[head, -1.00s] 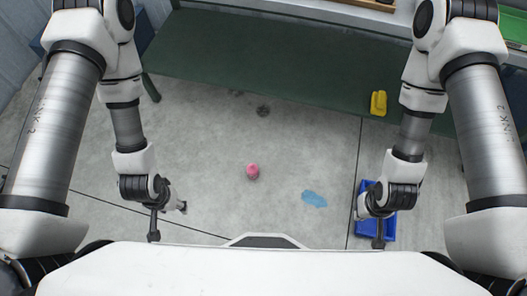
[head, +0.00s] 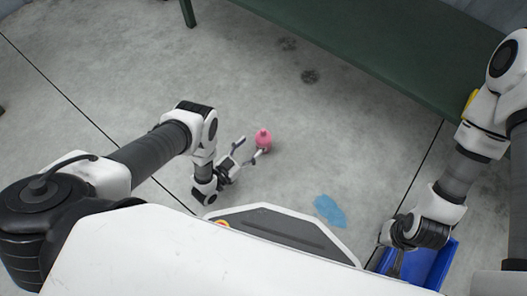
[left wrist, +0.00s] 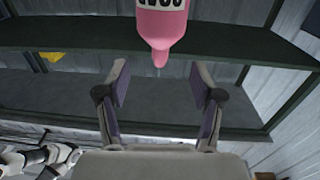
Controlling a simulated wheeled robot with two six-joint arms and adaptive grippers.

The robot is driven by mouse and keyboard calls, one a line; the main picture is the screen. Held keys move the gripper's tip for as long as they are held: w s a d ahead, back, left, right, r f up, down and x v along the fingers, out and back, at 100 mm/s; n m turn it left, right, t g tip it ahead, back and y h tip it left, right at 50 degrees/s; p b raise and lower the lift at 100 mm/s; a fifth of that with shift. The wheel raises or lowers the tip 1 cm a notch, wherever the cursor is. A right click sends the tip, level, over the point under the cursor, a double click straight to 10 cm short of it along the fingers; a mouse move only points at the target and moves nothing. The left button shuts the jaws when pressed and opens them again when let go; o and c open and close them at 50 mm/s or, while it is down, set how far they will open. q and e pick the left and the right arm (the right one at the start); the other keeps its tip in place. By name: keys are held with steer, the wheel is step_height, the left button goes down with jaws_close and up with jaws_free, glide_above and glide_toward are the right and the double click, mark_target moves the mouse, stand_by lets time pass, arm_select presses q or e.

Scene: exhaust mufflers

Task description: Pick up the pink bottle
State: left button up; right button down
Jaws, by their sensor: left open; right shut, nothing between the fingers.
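The pink bottle (head: 263,141) stands on the concrete floor near the middle of the head view. In the left wrist view the bottle (left wrist: 161,22) is at the top, cut off by the frame edge, its narrow tip pointing down the picture. My left gripper (head: 250,150) is open, its fingers pointing at the bottle from close by. In the left wrist view the open fingers (left wrist: 162,83) have nothing between them, and the bottle is just ahead of their tips. My right gripper (head: 392,268) is shut and empty by the blue bin, far from the bottle.
A blue bin (head: 438,262) is at the lower right, partly behind my right arm. A flat blue patch (head: 329,210) lies on the floor. A green bench (head: 345,40) runs along the back, with a yellow object (head: 470,100) by it. The floor around the bottle is clear.

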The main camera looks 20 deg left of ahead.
mark_target(261, 136)
arm_select(q)
steer(key=b+x, duration=0.3)
steer(key=x, duration=0.4)
steer(key=shift+w+d+f+b, duration=0.1)
steer(key=shift+w+d+b, duration=0.1)
steer(key=shift+b, duration=0.15)
steer(key=shift+w, duration=0.1)
jaws_close()
